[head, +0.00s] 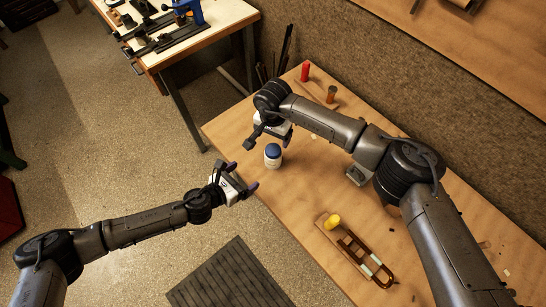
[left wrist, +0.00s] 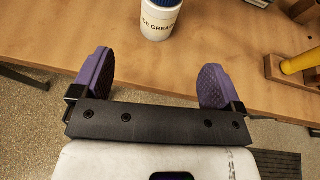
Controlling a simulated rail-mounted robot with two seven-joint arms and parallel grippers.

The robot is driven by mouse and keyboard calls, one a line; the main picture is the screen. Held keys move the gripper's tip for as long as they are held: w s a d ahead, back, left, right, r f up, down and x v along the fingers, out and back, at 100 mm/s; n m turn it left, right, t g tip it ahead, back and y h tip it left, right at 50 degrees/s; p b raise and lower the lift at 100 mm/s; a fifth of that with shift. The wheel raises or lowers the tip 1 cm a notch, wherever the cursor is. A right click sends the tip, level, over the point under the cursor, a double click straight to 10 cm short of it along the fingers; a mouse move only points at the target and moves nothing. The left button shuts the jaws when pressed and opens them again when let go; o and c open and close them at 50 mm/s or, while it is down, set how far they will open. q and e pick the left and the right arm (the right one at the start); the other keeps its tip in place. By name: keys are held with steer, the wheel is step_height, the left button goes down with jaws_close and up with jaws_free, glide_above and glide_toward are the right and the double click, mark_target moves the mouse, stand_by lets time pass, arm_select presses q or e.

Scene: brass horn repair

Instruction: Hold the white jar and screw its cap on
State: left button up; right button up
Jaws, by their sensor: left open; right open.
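The white jar (head: 273,163) stands upright on the wooden table near its left edge. A blue cap (head: 273,150) sits on top of it; how tightly, I cannot tell. In the left wrist view the jar (left wrist: 159,27) shows dark lettering, and its top is cut off by the frame edge. My left gripper (head: 243,177) is open and empty at the table's edge, lower left of the jar. Its purple fingertips (left wrist: 156,78) point towards the jar, apart from it. My right gripper (head: 269,138) is open, just above the jar in the picture, its fingers partly hidden.
A yellow object (head: 333,221) stands on a wooden block beside a brass slide-like part (head: 366,259). A red cylinder (head: 305,71) and a brown one (head: 331,94) stand at the back. A workbench (head: 205,38) with tools is at upper left. The table between jar and block is clear.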

mark_target(273, 150)
arm_select(q)
steer(key=x, duration=1.4)
steer(key=shift+s, duration=0.1)
steer(key=c, duration=1.4)
jaws_close()
arm_select(e)
steer(key=shift+r, duration=0.15)
steer(key=shift+f, duration=4.05)
